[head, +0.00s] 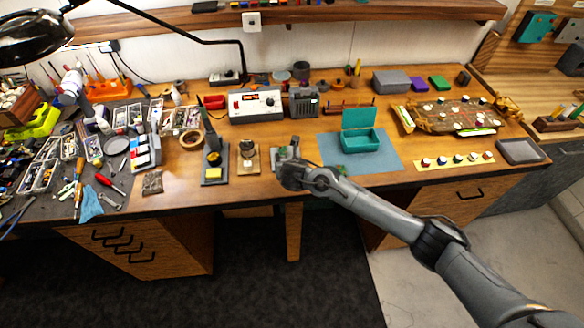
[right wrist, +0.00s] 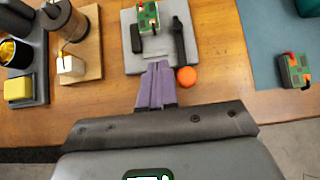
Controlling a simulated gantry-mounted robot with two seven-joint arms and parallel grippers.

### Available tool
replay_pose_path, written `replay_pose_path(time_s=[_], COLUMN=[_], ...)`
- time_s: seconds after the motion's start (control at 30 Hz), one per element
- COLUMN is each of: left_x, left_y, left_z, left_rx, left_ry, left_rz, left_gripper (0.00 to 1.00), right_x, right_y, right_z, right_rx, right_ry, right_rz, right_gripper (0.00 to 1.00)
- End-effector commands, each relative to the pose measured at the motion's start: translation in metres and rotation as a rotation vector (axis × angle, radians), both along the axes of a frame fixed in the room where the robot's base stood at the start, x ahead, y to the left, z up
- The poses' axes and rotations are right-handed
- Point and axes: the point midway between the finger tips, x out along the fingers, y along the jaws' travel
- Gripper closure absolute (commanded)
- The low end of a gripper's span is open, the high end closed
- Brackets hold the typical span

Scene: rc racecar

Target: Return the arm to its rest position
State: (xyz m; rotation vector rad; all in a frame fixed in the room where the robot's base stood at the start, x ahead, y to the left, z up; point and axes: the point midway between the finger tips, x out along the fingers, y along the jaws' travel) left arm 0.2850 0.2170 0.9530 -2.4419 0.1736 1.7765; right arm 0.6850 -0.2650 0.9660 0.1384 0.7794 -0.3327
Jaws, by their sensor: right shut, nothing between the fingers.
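My right arm reaches in from the right in the head view, its wrist over the front edge of the workbench (head: 225,192). In the right wrist view my right gripper (right wrist: 157,84) shows two purple fingers pressed together, with nothing between them. The fingertips point at the near edge of a grey plate fixture (right wrist: 130,28); I cannot tell their height above it. The fixture carries a small green circuit board (right wrist: 148,17) and a black lever with an orange knob (right wrist: 187,76). In the head view the wrist partly hides this fixture. My left gripper is not in view.
A teal open box (head: 360,142) stands on a blue mat (head: 392,160) to the right. A green and red part (right wrist: 296,70) lies at the mat's near left edge. A soldering stand (head: 214,178) and a wooden-base holder (head: 249,160) stand left of the fixture.

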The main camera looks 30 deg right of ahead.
Motion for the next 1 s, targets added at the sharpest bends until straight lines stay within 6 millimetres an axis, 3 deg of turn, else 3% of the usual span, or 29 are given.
replay_pose_path(time_s=[0.33,0.6,0.73,0.83,1.0], left_x=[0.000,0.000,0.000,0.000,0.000], left_y=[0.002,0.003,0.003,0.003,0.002], left_z=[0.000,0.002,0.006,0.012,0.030], left_rx=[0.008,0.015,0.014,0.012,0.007], left_ry=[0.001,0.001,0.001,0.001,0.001], left_rz=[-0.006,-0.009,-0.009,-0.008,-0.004], left_gripper=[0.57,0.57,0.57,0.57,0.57], right_x=[-0.037,-0.051,-0.065,-0.089,-0.168], right_y=[0.014,0.018,0.019,0.028,0.061], right_z=[0.041,0.050,0.031,0.000,-0.061], right_rx=[0.001,0.000,0.002,0.016,0.110], right_ry=[0.000,0.005,0.045,0.110,0.259], right_rz=[0.001,0.001,0.001,0.006,0.008], right_gripper=[1.00,1.00,1.00,1.00,1.00])
